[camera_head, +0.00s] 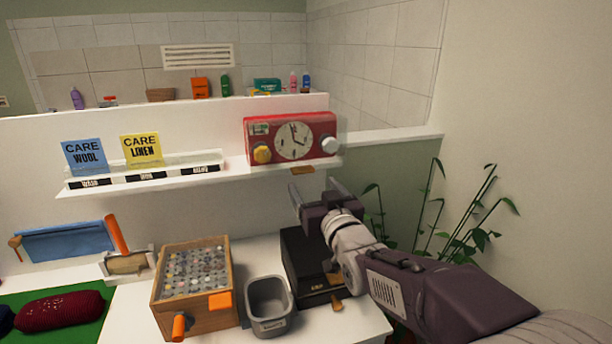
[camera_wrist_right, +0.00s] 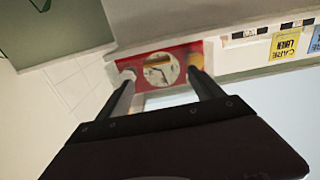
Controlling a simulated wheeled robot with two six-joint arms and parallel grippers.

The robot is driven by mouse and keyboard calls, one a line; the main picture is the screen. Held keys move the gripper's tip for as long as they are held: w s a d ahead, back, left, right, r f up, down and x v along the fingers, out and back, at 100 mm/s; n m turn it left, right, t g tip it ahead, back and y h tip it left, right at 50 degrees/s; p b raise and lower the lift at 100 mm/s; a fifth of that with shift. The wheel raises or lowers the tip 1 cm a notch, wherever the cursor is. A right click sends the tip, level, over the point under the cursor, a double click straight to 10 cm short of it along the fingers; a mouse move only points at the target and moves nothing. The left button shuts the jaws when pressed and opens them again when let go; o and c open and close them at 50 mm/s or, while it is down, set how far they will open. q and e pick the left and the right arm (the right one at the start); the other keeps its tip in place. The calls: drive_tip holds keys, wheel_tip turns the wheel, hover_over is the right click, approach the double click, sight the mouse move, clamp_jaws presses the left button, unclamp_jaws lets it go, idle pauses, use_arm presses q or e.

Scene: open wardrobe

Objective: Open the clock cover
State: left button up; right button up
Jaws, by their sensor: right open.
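The clock (camera_head: 318,127) is a red box with a round white dial, on the right end of the white shelf. It has a yellow knob (camera_head: 262,154) at left and a white knob (camera_head: 329,145) at right. A faint clear cover seems to lie over its front; its edges are hard to make out. My right gripper (camera_head: 313,188) is open and empty, below and in front of the clock, apart from it. In the right wrist view the clock (camera_wrist_right: 184,52) shows turned, beyond and between the open fingers (camera_wrist_right: 161,80). My left gripper is not in view.
The white shelf (camera_head: 100,187) carries blue and yellow care cards (camera_head: 142,148). A small wooden tab (camera_head: 302,170) sits at the shelf edge under the clock. Below are a wooden box (camera_head: 221,262), a grey bin (camera_head: 269,325) and a black box (camera_head: 301,247). A plant (camera_head: 480,240) stands at right.

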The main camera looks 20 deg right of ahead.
sight(305, 172)
drive_tip(key=w+p, duration=0.1)
drive_tip(key=w, duration=0.8)
drive_tip(key=shift+f+p, duration=0.1)
drive_tip(key=shift+p, duration=0.2)
drive_tip(key=shift+w+d, duration=0.1)
drive_tip(key=shift+d, duration=0.1)
clamp_jaws()
